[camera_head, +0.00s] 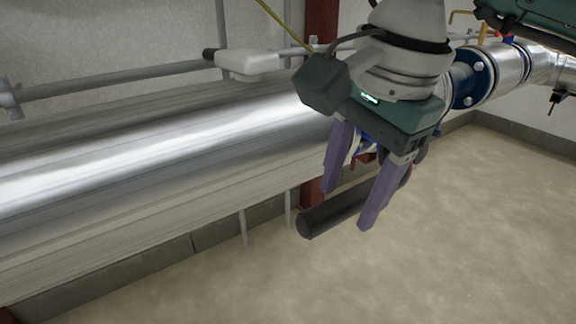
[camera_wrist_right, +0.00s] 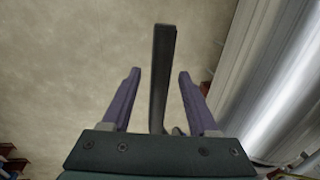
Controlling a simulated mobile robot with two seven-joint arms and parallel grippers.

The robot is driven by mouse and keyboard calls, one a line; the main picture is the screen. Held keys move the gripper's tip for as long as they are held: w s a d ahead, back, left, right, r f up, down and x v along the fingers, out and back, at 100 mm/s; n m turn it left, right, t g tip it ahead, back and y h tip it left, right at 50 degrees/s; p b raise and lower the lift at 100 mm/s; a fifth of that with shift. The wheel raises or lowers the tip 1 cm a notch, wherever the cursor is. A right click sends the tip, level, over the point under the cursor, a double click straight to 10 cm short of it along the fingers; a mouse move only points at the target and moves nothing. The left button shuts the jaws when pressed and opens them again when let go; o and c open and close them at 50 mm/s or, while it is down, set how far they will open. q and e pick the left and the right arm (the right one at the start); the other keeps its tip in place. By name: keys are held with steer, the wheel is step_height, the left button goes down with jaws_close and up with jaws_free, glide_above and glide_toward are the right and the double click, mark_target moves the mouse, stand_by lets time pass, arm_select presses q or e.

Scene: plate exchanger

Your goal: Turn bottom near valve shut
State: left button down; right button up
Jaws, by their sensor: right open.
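The valve's dark lever handle (camera_head: 322,216) sticks out below the pipework in the head view, its round free end pointing to the lower left. My right gripper (camera_head: 347,209) is open, with its two purple fingers pointing down around the handle. In the right wrist view the handle (camera_wrist_right: 160,60) stands between the open fingers of my right gripper (camera_wrist_right: 159,73), apart from both and reaching past their tips. The valve's body is mostly hidden behind the gripper. My left gripper is not in view.
A flanged pipe with a blue ring (camera_head: 468,78) runs off to the right. The floor (camera_head: 480,240) at the lower right is clear.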

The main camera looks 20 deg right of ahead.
steer(key=shift+f, duration=0.15)
steer(key=shift+c, duration=0.2)
jaws_close()
stand_by(1.2)
